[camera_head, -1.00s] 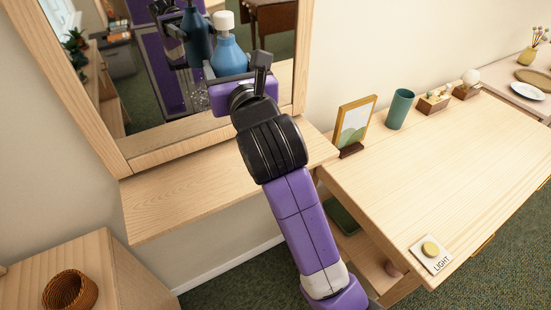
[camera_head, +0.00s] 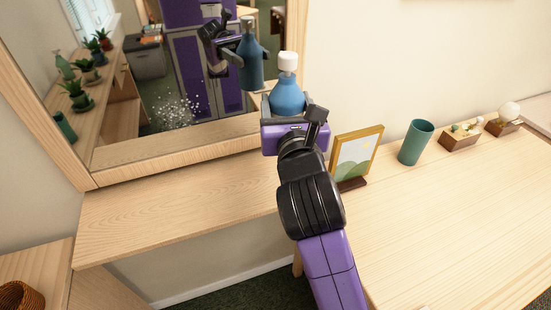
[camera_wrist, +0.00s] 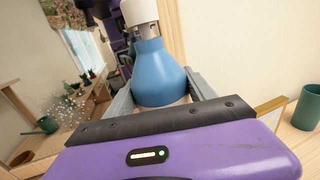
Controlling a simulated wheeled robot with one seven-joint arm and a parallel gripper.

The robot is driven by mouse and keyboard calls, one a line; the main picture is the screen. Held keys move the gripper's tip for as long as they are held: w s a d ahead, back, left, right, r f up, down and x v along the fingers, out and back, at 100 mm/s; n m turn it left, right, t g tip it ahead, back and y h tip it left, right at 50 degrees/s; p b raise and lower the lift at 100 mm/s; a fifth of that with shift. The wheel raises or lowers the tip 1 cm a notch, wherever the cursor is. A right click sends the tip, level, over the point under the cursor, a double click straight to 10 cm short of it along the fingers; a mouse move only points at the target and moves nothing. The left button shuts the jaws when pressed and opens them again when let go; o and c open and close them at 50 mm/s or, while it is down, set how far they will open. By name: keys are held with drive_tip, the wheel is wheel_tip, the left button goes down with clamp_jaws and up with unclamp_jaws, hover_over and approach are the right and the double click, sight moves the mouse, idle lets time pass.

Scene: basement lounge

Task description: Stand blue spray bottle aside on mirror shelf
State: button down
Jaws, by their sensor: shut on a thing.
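The blue spray bottle (camera_head: 287,98) with a white cap is upright in my gripper (camera_head: 287,108), at the right end of the mirror shelf. In the wrist view the bottle (camera_wrist: 160,75) stands between the two grey fingers of my gripper (camera_wrist: 160,92), which are shut on it. The bottle's base is hidden, so I cannot tell whether it touches the shelf. The mirror shelf (camera_head: 170,210) is a pale wooden ledge below the framed mirror (camera_head: 150,110). Its left and middle parts are bare. The mirror shows reflections of the bottle and my arm, and a patch of white specks.
A wooden desk (camera_head: 450,225) adjoins on the right. On it stand a gold picture frame (camera_head: 356,157) close to my wrist, a teal cup (camera_head: 415,142) and small wooden boxes (camera_head: 460,137). A wicker basket (camera_head: 20,296) sits at the lower left.

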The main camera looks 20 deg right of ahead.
wheel_tip(320, 180, down, 13)
drive_tip(key=b, duration=0.2)
drive_tip(key=shift+a+f+b, duration=0.1)
drive_tip(key=shift+a+b, duration=0.05)
drive_tip(key=shift+b, duration=0.25)
drive_tip(key=shift+f, duration=0.15)
drive_tip(key=shift+c, duration=1.6)
unclamp_jaws()
drive_tip(key=shift+f, duration=0.1)
drive_tip(key=v, duration=1.2)
drive_tip(key=shift+b, duration=0.45)
